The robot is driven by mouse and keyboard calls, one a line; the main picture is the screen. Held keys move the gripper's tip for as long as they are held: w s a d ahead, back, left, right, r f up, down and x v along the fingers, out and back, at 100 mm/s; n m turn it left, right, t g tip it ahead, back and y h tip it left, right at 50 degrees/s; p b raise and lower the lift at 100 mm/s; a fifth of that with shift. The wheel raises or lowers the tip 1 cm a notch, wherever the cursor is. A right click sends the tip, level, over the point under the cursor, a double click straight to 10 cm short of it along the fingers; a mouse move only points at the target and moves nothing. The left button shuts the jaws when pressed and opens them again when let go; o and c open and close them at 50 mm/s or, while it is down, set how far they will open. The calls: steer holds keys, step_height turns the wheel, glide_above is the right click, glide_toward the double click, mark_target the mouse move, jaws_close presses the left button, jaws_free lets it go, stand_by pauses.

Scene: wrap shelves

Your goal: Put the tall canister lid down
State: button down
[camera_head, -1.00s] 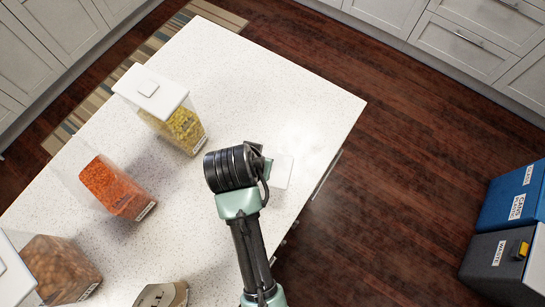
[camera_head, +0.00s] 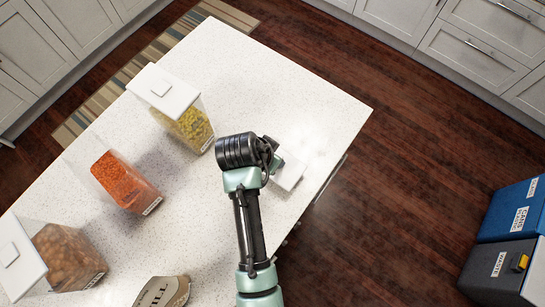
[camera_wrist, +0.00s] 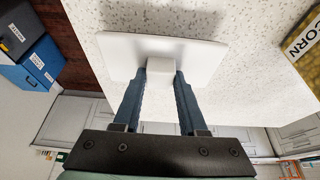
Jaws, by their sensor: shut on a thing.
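The white lid, a flat square with a small block knob, shows in the wrist view (camera_wrist: 110,55). My gripper (camera_wrist: 160,68) is shut on its knob. In the head view the lid (camera_head: 290,174) is partly hidden behind my wrist, over the counter's right edge area. I cannot tell if it touches the counter. The tall canister with orange contents (camera_head: 126,182) stands on the counter to the left and has no lid on it.
A lidded canister with yellow contents (camera_head: 190,125) and one with brown contents (camera_head: 68,258) stand on the white counter (camera_head: 285,85). A labelled box (camera_head: 163,292) is at the near edge. The counter beyond my wrist is bare. Bins (camera_head: 500,265) stand at right.

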steer(key=shift+f, duration=1.05)
steer(key=shift+f, duration=0.15)
steer(key=shift+c, duration=2.3)
jaws_free()
